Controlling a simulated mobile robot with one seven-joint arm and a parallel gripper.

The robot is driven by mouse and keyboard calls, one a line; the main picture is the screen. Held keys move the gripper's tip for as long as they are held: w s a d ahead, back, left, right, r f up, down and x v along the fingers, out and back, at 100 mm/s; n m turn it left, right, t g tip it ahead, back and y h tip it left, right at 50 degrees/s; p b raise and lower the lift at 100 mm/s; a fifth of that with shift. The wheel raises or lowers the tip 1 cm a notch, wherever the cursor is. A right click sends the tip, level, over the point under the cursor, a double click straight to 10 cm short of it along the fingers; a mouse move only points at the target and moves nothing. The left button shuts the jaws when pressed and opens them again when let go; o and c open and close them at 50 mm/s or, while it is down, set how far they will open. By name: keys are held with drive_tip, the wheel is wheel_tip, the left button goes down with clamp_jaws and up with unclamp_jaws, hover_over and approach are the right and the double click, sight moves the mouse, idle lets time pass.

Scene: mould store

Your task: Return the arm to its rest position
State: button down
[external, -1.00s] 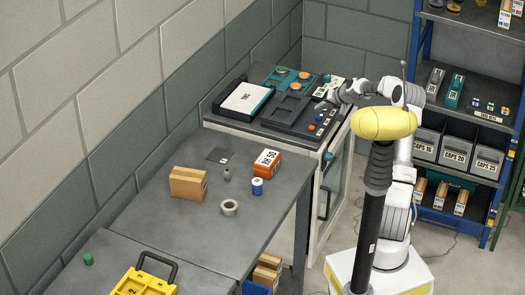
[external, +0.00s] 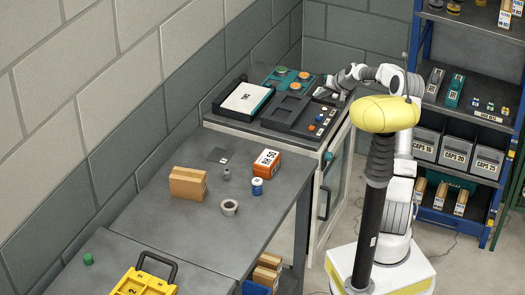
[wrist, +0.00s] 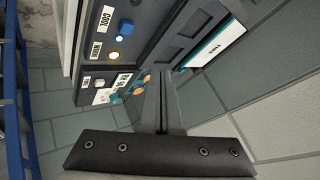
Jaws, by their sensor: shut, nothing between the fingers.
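My gripper (external: 323,95) is held over the right part of the dark bench top (external: 255,125), beside a panel with coloured buttons. In the wrist view my gripper (wrist: 158,78) shows as two dark fingers together, with nothing between them. My arm is bent, reaching left from its column over the cabinet's right end. The exact gap between fingertips and bench top cannot be told.
The bench top holds a white-topped box (external: 244,98), a dark tray (external: 287,111) and a teal plate with orange discs (external: 296,87). A grey table (external: 140,218) with a cardboard box (external: 188,183) stands in front. A blue shelf rack (external: 425,60) stands to the right, behind my arm.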

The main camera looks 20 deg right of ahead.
drive_tip(key=s+a+r+n+h, duration=0.1)
drive_tip(key=s+a+r+n, duration=0.15)
drive_tip(key=s+r, duration=0.65)
drive_tip(key=s+a+r+n+h, duration=0.15)
drive_tip(key=s+a+r, duration=0.3)
drive_tip(key=s, duration=0.85)
drive_tip(key=s+g+p, duration=0.2)
drive_tip(key=s+p, duration=0.1)
drive_tip(key=s, duration=1.9)
drive_tip(key=shift+s+a+g+p, duration=0.3)
drive_tip(key=shift+s+g+p, duration=0.05)
drive_tip(key=shift+s+g, duration=0.05)
drive_tip(key=shift+h, duration=0.25)
wheel_tip(320, 180, down, 8)
drive_tip(key=b, duration=0.8)
